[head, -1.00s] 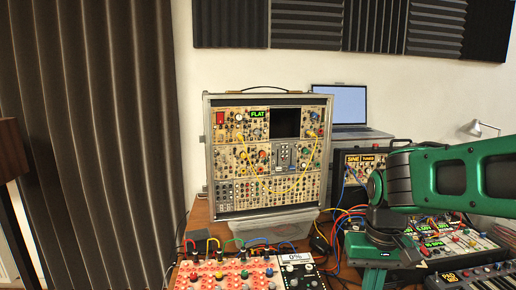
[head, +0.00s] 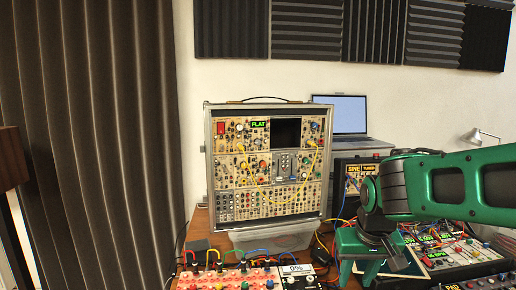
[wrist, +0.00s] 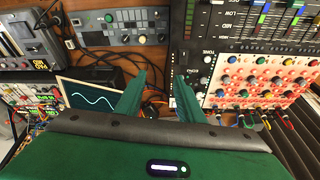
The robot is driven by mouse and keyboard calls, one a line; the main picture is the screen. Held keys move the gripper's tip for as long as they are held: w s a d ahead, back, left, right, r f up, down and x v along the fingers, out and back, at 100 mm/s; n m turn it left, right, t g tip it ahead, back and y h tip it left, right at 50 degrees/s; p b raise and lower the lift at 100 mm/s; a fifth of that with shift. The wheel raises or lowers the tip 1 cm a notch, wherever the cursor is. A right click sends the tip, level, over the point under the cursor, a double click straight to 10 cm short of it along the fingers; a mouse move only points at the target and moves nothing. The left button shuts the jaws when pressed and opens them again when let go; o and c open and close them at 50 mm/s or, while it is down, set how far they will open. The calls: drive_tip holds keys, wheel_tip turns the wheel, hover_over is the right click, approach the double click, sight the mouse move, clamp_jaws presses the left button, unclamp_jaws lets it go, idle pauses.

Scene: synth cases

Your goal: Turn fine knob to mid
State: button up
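Yellow patch cables (head: 270,189) hang across the case front. A pink knob panel (head: 230,279) with cables is at the front. A laptop (head: 348,115) stands behind, and a unit reading SINE (head: 353,168) is behind my arm. A scope screen (wrist: 92,98) shows a wave.

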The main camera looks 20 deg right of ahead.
drive_tip(key=w+d+r+n+t+h, duration=0.1)
drive_tip(key=w+r+t, duration=0.2)
drive_tip(key=w, duration=0.6)
drive_tip(key=n+t, duration=0.4)
drive_tip(key=t, duration=0.8)
approach(258, 143)
drive_tip(key=w, duration=0.2)
drive_tip(key=w+d, duration=0.1)
drive_tip(key=w, duration=0.4)
drive_tip(key=shift+w+d+f, duration=0.1)
drive_tip(key=shift+w+d, duration=0.05)
drive_tip(key=shift+w, duration=0.25)
clamp_jaws()
